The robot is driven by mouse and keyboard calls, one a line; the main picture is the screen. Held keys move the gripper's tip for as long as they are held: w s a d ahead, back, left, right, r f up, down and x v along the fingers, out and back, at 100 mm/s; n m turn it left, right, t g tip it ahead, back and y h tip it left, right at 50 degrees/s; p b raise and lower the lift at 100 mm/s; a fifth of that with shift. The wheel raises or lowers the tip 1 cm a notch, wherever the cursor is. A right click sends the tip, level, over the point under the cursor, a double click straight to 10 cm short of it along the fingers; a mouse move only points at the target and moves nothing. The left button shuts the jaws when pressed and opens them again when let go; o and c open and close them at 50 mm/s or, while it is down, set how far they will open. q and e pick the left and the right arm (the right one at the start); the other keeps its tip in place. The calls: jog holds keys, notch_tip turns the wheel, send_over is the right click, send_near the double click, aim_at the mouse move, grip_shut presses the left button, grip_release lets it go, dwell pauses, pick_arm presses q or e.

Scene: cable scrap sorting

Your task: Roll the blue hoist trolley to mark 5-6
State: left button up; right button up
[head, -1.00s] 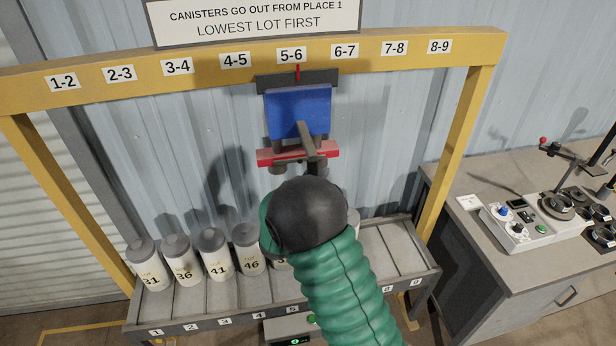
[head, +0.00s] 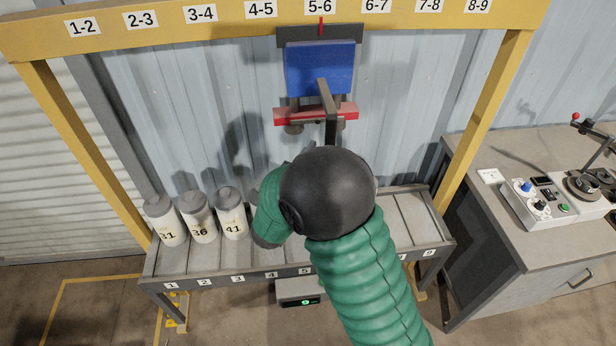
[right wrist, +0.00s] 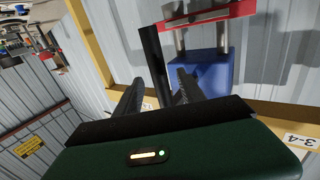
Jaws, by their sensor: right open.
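The blue hoist trolley (head: 320,66) hangs from the yellow beam in the head view. Its red pointer (head: 321,27) lines up with the 5-6 label (head: 321,6). A red bar (head: 290,116) is below the blue body. A dark handle-like bar (head: 328,98) sticks out in front. In the right wrist view the blue body (right wrist: 203,78) is just beyond my right gripper (right wrist: 158,85). Its fingers are apart, with a dark bar (right wrist: 150,50) between them; I see no grip on it. My right arm hides this gripper in the head view. My left gripper is not in view.
A rack (head: 170,262) with numbered places stands below, holding canisters 31, 36 and 41 (head: 231,212) at left; my arm hides its middle. Places at its right end are empty. A bench (head: 520,240) with a control box (head: 540,203) stands at right.

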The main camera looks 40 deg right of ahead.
jog(key=b+v, duration=0.2)
jog(key=v, duration=0.8)
jog(key=w+a+f+n+t+y+b, duration=0.35)
jog(key=w+a+f+n+y, duration=0.4)
jog(key=a+f+y, duration=0.4)
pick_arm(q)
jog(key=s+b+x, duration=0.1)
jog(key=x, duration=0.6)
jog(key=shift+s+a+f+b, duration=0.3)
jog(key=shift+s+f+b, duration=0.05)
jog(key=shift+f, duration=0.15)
pick_arm(e)
jog(key=s+a+f+n+g+y, duration=0.1)
jog(key=s+f+g, duration=0.3)
jog(key=s, duration=0.5)
jog(key=s+a+f+n+g+y, duration=0.1)
jog(key=s+f+n+g+y, duration=0.3)
jog(key=s+f, duration=0.4)
jog(key=shift+s+a, duration=0.25)
jog(key=shift+s, duration=0.15)
jog(key=shift+n+g, duration=0.25)
